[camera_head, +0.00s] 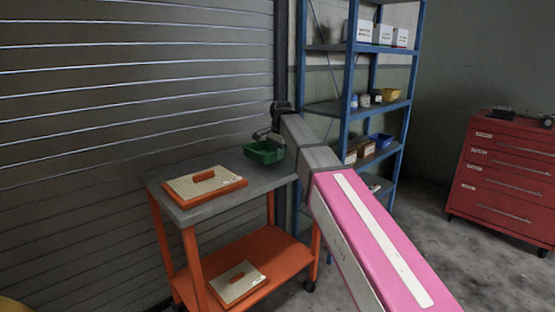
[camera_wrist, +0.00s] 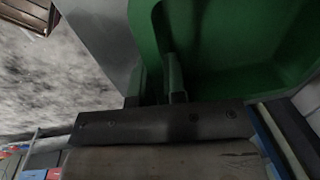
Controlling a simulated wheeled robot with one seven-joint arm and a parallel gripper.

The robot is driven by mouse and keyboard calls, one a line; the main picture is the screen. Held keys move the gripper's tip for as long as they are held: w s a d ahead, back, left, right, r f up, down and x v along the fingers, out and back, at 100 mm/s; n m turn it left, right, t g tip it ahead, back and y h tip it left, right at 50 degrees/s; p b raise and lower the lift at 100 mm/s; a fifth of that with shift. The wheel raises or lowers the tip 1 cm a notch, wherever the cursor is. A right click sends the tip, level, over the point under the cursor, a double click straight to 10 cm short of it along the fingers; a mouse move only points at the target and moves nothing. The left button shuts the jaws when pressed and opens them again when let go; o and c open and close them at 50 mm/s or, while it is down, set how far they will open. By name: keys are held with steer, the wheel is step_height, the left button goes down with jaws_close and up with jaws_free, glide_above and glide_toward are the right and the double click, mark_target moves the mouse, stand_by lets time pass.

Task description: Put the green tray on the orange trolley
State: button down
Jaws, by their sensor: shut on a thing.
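The green tray (camera_head: 264,152) is at the far right end of the grey top of the orange trolley (camera_head: 212,204). I cannot tell whether it touches the top or hangs just above it. My gripper (camera_head: 268,136) is at the tray's rear rim, shut on it. In the wrist view the green tray (camera_wrist: 225,45) fills the upper right, and my gripper's fingers (camera_wrist: 170,75) straddle its wall. The grey trolley top (camera_wrist: 105,35) shows beside the tray there.
A board with an orange handle (camera_head: 205,186) lies on the trolley top, left of the tray. A similar board (camera_head: 238,284) lies on the lower orange shelf. A blue shelf rack (camera_head: 352,100) stands behind right. A red drawer cabinet (camera_head: 505,180) stands far right. A roller shutter (camera_head: 130,80) is behind.

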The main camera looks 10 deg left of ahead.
steer(key=shift+f, duration=1.1)
steer(key=shift+f, duration=0.1)
steer(key=c, duration=1.2)
jaws_free()
steer(key=shift+o, duration=0.2)
step_height(320, 180, up, 12)
steer(key=s+d, duration=0.1)
